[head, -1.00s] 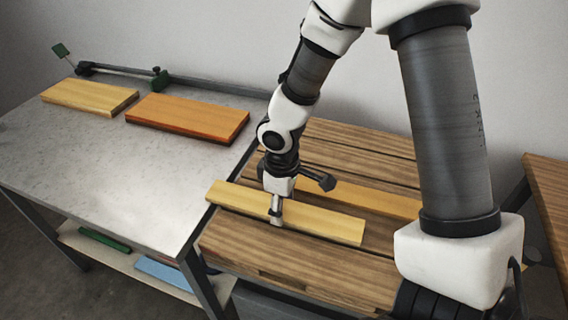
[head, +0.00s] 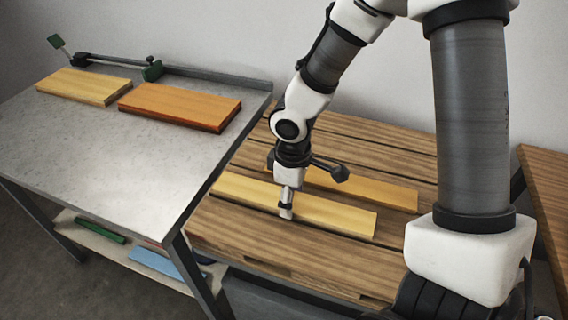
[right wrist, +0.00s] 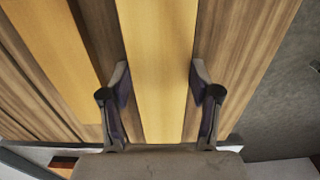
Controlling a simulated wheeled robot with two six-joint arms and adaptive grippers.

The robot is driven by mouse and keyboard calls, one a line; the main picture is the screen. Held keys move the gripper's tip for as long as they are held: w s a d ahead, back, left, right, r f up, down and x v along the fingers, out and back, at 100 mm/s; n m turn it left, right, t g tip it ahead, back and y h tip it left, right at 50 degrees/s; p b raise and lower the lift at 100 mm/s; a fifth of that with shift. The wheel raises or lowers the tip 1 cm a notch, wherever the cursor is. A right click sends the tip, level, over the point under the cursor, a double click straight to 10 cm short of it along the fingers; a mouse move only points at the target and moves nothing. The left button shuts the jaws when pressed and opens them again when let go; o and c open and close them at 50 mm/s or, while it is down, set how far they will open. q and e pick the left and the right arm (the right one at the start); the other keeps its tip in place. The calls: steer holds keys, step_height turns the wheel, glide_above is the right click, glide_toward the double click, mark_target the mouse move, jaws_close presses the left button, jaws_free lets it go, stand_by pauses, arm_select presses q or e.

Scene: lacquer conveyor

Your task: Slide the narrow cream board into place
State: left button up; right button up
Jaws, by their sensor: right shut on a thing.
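The narrow cream board (head: 335,215) is a long pale-yellow plank over the slatted wooden pallet (head: 300,258), roughly parallel to its slats. My right gripper (head: 286,207) points down and is shut on this board a little left of its middle. In the right wrist view the fingers (right wrist: 160,78) flank the long edges of the cream board (right wrist: 159,40). A similar yellow board (head: 370,189) lies behind it on the pallet, with a gap between them. I cannot tell whether the held board touches the slats. My left gripper is not in view.
A grey metal table (head: 130,145) stands left of the pallet. It bears a light-yellow board (head: 84,86), an orange board (head: 180,104) and a dark rail fixture (head: 115,66) at the back. Green and blue pieces lie on its lower shelf. Another wooden surface (head: 545,185) stands right.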

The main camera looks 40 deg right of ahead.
mark_target(329, 211)
steer(key=shift+s+d+f+b, duration=0.25)
steer(key=shift+s+d+b, duration=0.1)
steer(key=shift+s+b, duration=0.3)
steer(key=s+d+b, duration=0.2)
steer(key=s, duration=0.1)
steer(key=shift+s+b, duration=0.2)
steer(key=shift+b, duration=0.2)
steer(key=shift+s+d+r+p, duration=0.2)
steer(key=shift+s+p, duration=0.2)
steer(key=shift+s+d+r+p, duration=0.2)
steer(key=shift+s+p, duration=0.15)
steer(key=shift+s, duration=0.05)
steer(key=shift+s+d, duration=0.2)
steer(key=shift+s, duration=0.1)
steer(key=shift+s+d+f, duration=0.15)
steer(key=shift+s+d, duration=0.05)
steer(key=shift+d, duration=0.05)
steer(key=o, duration=1.4)
steer(key=shift+a, duration=0.1)
steer(key=shift+w+f, duration=0.1)
